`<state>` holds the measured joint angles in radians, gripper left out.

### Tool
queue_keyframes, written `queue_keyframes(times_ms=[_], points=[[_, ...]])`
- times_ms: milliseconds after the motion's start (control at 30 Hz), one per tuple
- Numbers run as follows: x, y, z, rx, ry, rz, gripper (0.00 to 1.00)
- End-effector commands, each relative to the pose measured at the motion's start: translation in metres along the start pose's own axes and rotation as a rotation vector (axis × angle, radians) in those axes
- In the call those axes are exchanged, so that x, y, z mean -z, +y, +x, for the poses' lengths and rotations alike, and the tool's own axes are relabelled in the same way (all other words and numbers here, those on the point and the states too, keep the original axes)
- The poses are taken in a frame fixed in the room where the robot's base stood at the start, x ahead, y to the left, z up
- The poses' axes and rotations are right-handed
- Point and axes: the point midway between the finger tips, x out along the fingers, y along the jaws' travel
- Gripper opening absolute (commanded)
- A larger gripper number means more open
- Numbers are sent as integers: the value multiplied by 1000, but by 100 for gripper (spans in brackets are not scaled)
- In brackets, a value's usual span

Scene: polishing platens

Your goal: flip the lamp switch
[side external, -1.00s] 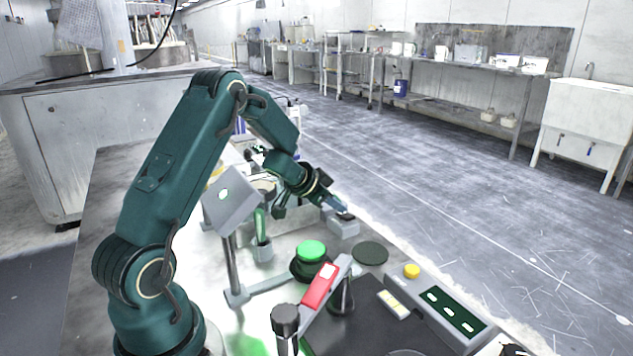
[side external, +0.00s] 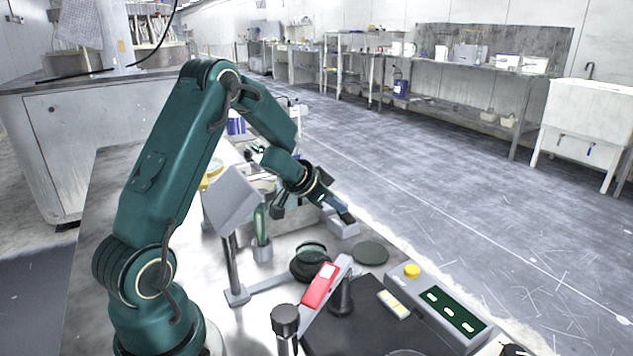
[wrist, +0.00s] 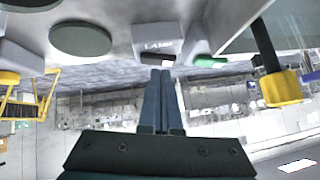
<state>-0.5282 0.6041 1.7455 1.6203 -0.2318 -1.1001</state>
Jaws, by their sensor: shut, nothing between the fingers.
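The lamp switch is a small grey box (side external: 343,229) on the bench, right of the lamp. In the wrist view the box (wrist: 152,30) is marked LAMP, with a dark rocker (wrist: 149,58) at its lower edge. My gripper (side external: 347,217) is shut and empty, its fingertips at the top of the box. In the wrist view the fingertips (wrist: 160,72) lie right at the rocker; I cannot tell whether they touch it. The rocker's exact tilt is hidden. The lamp's grey head (side external: 236,198) on its post shows no bright spot.
A dark glass dome (side external: 311,251) on a round base and a dark green disc (side external: 370,252) stand near the switch. A control panel (side external: 440,304) with a yellow button, a red-handled arm (side external: 320,286) and a dark platen are in front.

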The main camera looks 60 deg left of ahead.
Motion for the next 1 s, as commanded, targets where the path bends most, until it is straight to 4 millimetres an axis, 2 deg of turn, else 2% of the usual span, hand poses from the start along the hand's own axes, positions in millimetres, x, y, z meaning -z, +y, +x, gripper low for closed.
queue_keyframes(times_ms=[300,500,700,1000], points=[[1,0,-50,1,3,1,0],[0,0,-73,0,3,0,0],[0,0,-84,0,0,-1,0],[-1,1,-85,-1,-1,-2,0]])
